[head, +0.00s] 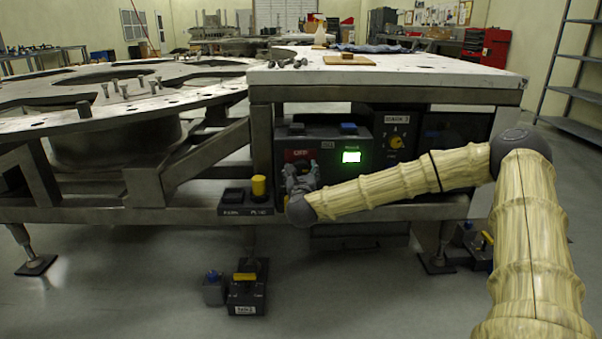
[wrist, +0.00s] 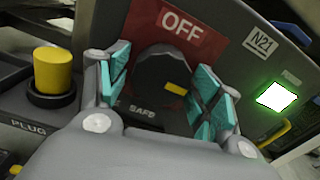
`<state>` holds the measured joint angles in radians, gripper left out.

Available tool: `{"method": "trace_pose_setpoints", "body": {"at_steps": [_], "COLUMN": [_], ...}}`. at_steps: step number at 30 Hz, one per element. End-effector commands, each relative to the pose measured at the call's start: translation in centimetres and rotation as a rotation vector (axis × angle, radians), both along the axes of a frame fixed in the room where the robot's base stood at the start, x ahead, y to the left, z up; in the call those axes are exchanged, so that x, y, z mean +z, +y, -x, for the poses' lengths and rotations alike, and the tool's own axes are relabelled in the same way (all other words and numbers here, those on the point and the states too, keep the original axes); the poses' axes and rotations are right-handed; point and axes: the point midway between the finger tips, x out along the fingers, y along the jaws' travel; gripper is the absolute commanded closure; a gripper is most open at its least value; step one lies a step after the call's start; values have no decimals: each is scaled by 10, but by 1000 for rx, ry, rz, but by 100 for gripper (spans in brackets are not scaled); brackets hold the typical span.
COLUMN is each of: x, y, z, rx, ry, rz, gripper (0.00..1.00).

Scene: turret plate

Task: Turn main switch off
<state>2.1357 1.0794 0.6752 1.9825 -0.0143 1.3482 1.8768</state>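The main switch is a black rotary knob (wrist: 160,82) with a yellow mark on its right side, seen in the wrist view. A red OFF label (wrist: 178,27) sits above it, and the word SAFE shows below it. My gripper (wrist: 161,78) is open, with one teal-padded finger on each side of the knob. A gap shows between each pad and the knob, so I see no clear contact. In the head view my gripper (head: 300,176) is in front of the panel under the red label (head: 298,155) and hides the knob.
A lit green display (head: 352,157) is right of the switch, with a blue button (head: 348,128) above it. A yellow knob (head: 259,187) on a small box stands close to my gripper's left. A yellow selector (head: 396,142) is farther right. The white tabletop (head: 440,75) overhangs the panel.

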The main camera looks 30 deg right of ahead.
Motion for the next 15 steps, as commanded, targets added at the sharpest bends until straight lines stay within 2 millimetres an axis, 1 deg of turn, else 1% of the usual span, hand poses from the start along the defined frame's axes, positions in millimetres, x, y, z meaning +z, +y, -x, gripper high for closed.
{"method": "trace_pose_setpoints", "body": {"at_steps": [1,3,5,15], "x": [0,0,0,1], "y": [0,0,0,0], "z": [0,0,0,0], "rx": [0,0,0,-1], "ry": [0,0,0,19], "rz": [0,0,0,31], "gripper": [51,64,73,73]}}
